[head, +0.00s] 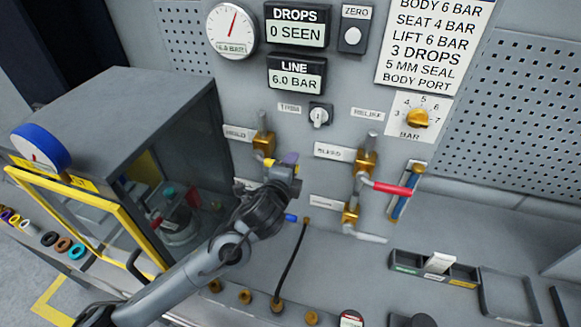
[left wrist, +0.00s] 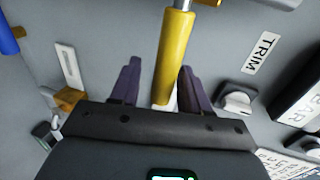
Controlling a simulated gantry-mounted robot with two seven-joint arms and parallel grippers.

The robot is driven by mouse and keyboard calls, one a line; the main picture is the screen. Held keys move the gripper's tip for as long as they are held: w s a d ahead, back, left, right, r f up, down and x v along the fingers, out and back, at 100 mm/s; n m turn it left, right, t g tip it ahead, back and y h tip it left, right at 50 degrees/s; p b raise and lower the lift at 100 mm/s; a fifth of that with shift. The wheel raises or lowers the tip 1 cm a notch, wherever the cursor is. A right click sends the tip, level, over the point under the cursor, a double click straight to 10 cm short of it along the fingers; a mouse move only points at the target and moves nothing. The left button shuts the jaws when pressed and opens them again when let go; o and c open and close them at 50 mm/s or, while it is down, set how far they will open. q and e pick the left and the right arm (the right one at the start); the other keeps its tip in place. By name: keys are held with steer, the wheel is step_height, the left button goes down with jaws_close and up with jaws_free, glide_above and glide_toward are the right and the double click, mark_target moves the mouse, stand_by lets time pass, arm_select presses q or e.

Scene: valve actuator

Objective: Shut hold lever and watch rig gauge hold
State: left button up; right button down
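The hold lever has a yellow handle (left wrist: 174,58) that stands between my left gripper's purple fingers in the left wrist view. My left gripper (left wrist: 160,85) is open around it, with a visible gap on the left side. In the head view, my left gripper (head: 288,165) is at the brass valve (head: 263,142) on the panel and hides most of the lever. The round white gauge (head: 232,30) at the top has a red needle pointing up and slightly right; its small readout is hard to read. My right gripper is not in view.
To the right are a red-handled valve lever (head: 392,188) and a lower brass valve (head: 351,213). A blue lever tip (head: 291,217) shows beside my left wrist. The LINE display (head: 297,75) reads 6.0 BAR and the DROPS display (head: 296,28) 0 SEEN. A grey cabinet (head: 110,110) stands left.

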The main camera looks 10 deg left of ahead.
arm_select(q)
steer(key=shift+r, duration=0.1)
steer(key=b+v, duration=0.2)
steer(key=v, duration=0.8)
steer(key=shift+s, duration=0.4)
